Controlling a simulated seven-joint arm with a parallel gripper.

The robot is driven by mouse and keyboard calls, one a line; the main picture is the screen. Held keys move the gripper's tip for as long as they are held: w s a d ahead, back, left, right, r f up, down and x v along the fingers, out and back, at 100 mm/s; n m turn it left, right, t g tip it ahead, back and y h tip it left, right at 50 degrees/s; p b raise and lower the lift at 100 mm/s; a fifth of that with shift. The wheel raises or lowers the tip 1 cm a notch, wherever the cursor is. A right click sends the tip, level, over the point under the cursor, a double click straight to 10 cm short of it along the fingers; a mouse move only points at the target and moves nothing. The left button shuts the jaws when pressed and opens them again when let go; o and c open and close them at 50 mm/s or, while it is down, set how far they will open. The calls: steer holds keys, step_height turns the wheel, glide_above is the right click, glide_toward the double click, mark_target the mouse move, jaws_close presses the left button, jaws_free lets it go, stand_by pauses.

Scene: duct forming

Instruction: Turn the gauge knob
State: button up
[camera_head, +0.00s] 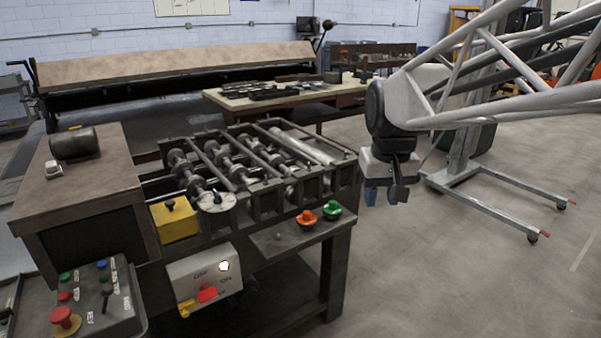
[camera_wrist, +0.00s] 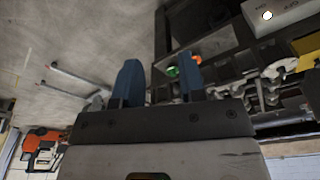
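The forming machine (camera_head: 262,190) has an orange knob (camera_head: 306,217) and a green knob (camera_head: 332,208) on its front shelf; I cannot tell which knob is the gauge knob. A small black knob (camera_head: 170,204) tops a yellow block at the machine's left. My gripper (camera_head: 386,194) hangs in the air right of the machine, apart from all knobs. Its two blue fingers are spread with nothing held. In the wrist view, the green knob (camera_wrist: 173,71) shows beyond and between the fingers (camera_wrist: 160,80), and the orange knob (camera_wrist: 197,59) is partly hidden behind the right finger.
A grey switch box (camera_head: 204,279) with red and yellow parts hangs on the machine front. A control panel (camera_head: 90,300) with a red button is at lower left. A table with dark parts (camera_head: 290,90) stands behind.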

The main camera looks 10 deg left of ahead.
steer(key=w+a+n, duration=0.2)
steer(key=w+a, duration=0.6)
steer(key=a, duration=0.2)
steer(key=n+g, duration=0.2)
steer(key=n, duration=0.2)
glide_above(217, 192)
step_height(217, 192, down, 9)
steer(key=shift+s+d+r, duration=0.1)
steer(key=shift+d+r, duration=0.05)
steer(key=shift+r, duration=0.05)
steer(key=shift+a, duration=0.2)
steer(key=shift+f, duration=0.15)
steer(key=shift+f, duration=3.8)
jaws_close()
